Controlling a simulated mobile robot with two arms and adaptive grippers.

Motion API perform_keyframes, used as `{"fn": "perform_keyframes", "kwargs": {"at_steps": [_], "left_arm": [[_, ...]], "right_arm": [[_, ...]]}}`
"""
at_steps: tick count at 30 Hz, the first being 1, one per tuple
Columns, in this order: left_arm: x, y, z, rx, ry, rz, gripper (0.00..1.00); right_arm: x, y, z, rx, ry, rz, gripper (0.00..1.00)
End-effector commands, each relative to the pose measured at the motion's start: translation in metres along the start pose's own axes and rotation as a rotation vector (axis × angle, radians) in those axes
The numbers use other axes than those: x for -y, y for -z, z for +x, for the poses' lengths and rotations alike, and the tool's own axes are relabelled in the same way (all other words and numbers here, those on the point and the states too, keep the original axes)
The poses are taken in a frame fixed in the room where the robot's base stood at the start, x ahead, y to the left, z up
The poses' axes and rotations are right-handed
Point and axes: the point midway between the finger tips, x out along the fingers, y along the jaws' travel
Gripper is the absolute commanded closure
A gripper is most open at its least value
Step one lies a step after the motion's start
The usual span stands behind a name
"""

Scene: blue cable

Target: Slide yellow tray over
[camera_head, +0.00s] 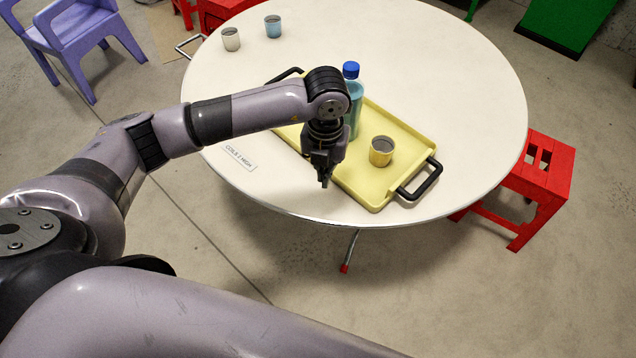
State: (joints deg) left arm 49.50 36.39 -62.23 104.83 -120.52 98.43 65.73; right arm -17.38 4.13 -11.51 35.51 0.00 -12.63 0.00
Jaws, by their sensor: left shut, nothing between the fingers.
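The yellow tray (400,130) lies on the round white table (465,80), towards its front. It has a black handle (420,181) at its right end and another (286,75) at its far left end. A blue-capped bottle (354,97) and a yellow cup (382,151) stand upright on it. My left gripper (325,184) is shut and empty, pointing down at the tray's near long edge. I cannot tell whether it touches the tray. My left arm hides part of the tray's left half. My right gripper is not in view.
A white cup (231,39) and a blue cup (273,27) stand at the table's far left. A label (240,157) lies at the near left edge. A red stool (540,178) is right of the table, a purple chair (75,30) far left. The table's right side is clear.

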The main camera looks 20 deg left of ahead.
Motion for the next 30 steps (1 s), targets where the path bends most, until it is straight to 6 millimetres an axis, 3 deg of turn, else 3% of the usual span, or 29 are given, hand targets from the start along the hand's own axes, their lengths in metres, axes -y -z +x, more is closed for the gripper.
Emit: {"fn": "perform_keyframes", "kwargs": {"at_steps": [5, 17, 21, 30], "left_arm": [[0.0, 0.001, 0.018, -0.004, -0.001, -0.011, 1.0], [0.0, 0.002, 0.102, -0.004, -0.002, -0.006, 1.0], [0.001, -0.022, 0.097, 0.0, 0.0, -0.008, 1.0], [0.0, -0.039, 0.099, -0.001, 0.0, -0.006, 1.0]], "right_arm": [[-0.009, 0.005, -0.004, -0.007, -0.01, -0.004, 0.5], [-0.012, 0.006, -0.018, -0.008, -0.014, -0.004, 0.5], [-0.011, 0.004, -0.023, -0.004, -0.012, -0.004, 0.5], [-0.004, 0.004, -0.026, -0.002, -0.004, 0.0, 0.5]]}}
